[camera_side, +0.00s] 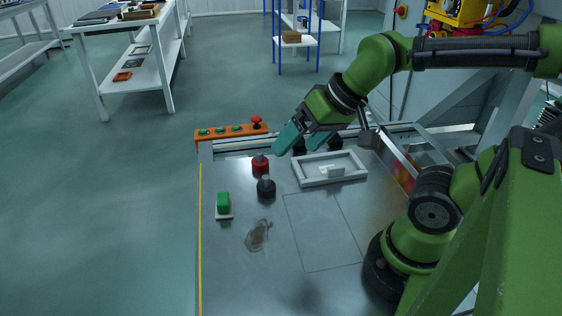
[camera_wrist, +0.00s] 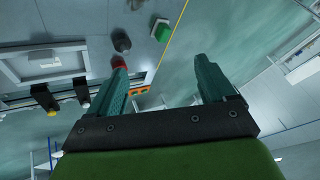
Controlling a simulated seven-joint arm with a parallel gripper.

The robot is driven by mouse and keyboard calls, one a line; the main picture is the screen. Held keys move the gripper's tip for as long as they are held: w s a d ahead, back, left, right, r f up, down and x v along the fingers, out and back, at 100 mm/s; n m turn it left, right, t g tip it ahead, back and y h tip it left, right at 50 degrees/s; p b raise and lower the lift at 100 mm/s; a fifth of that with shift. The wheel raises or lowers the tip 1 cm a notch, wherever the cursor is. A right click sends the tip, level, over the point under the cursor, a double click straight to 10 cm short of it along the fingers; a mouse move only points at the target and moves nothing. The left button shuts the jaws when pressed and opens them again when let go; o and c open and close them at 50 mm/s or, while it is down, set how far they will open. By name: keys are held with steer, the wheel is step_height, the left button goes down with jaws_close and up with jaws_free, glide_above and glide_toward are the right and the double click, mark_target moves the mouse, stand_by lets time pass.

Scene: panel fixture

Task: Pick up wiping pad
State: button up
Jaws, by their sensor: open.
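What looks like the wiping pad, a green block on a thin white base (camera_side: 223,203), lies at the left side of the metal work table (camera_side: 318,236). It also shows near the top middle of the wrist view (camera_wrist: 161,31). My gripper (camera_side: 294,149) is above the far part of the table, tilted and away from the pad. Its teal fingers are spread apart with nothing between them, as the wrist view (camera_wrist: 160,62) shows.
A red cylinder (camera_side: 261,166) and a black cylinder (camera_side: 266,188) stand between pad and gripper. A brown smear (camera_side: 258,235) marks the table. A grey frame (camera_side: 313,181) holds a white block (camera_side: 333,171). An orange button strip (camera_side: 226,133) lies along the far edge.

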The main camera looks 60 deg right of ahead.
steer(key=w+a+f+n+g, duration=0.2)
steer(key=w+f+n+g, duration=0.15)
steer(key=w, duration=0.55)
steer(key=n+g+h, duration=0.2)
steer(key=n+g, duration=0.1)
steer(key=n, duration=0.6)
glide_above(223, 198)
step_height(223, 198, down, 2)
steer(key=f, duration=1.1)
steer(key=shift+d+f, duration=0.15)
steer(key=shift+d, duration=0.05)
steer(key=shift+w+a+f, duration=0.1)
steer(key=shift+f, duration=1.3)
steer(key=shift+a+f, duration=0.1)
steer(key=shift+f, duration=1.25)
steer(key=c, duration=1.1)
